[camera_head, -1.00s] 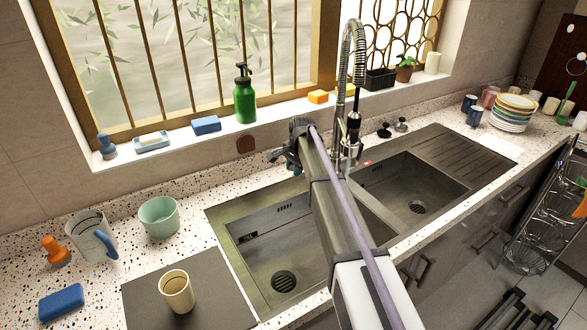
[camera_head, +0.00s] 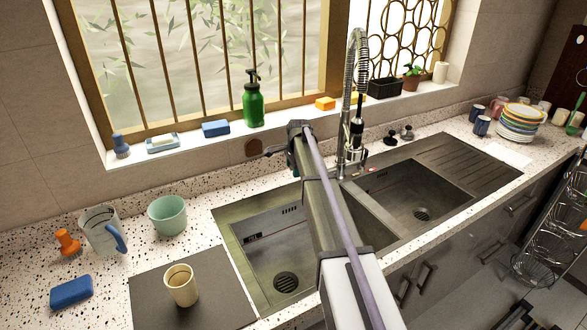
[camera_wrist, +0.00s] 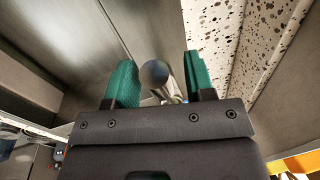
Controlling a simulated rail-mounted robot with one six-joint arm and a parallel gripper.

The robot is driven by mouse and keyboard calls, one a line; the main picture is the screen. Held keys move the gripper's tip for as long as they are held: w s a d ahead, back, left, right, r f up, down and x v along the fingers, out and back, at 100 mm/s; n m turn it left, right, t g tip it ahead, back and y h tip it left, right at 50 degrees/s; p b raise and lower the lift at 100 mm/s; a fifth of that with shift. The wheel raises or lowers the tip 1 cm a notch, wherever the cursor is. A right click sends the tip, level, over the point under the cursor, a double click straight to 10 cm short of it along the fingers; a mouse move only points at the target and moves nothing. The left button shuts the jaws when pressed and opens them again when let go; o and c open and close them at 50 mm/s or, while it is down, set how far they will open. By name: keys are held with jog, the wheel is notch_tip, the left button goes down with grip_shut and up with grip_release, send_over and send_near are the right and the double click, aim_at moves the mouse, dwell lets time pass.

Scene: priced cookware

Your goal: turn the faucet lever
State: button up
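The tall metal spring faucet (camera_head: 357,95) rises behind the divider between the two sink basins. In the wrist view, a thin rod with a dark round knob, which looks like the faucet lever (camera_wrist: 153,74), lies between the two green fingers of my gripper (camera_wrist: 157,82). The fingers are apart, with gaps on both sides of the knob, so my gripper is open and not holding it. In the head view, my gripper (camera_head: 280,151) is over the back of the left basin, left of the faucet base. My arm hides part of it, and the lever cannot be made out there.
The left basin (camera_head: 262,250) and right basin (camera_head: 400,200) lie below. A green soap bottle (camera_head: 253,104), blue sponge (camera_head: 216,128) and orange block (camera_head: 325,103) stand on the window sill. A cup (camera_head: 181,286), green bowl (camera_head: 167,215) and pitcher (camera_head: 101,230) are at the left.

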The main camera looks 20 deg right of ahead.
jog(key=shift+r, duration=0.1)
jog(key=r+p, duration=0.3)
jog(key=s+r+p, duration=0.1)
jog(key=r+p, duration=0.3)
jog(key=s+r+p, duration=0.1)
jog(key=r+p, duration=0.2)
jog(key=shift+r+p, duration=0.3)
jog(key=shift+p, duration=0.05)
jog(key=s+a+f+n+b, duration=0.2)
jog(key=s+a+n, duration=0.4)
jog(key=s, duration=0.6)
jog(key=s+a+f+n+g+b, duration=0.1)
jog(key=s+a+n, duration=0.4)
jog(key=s, duration=0.8)
jog(key=s+a+f+n+g+b, duration=0.1)
jog(key=s+a+f+n+b, duration=0.3)
jog(key=s, duration=0.8)
jog(key=shift+s+a+f+n, duration=0.15)
jog(key=shift+a+n, duration=0.5)
jog(key=shift+a, duration=0.45)
jog(key=shift+s+a+f+n, duration=0.1)
jog(key=shift+a+n, duration=0.55)
jog(key=shift+a, duration=0.45)
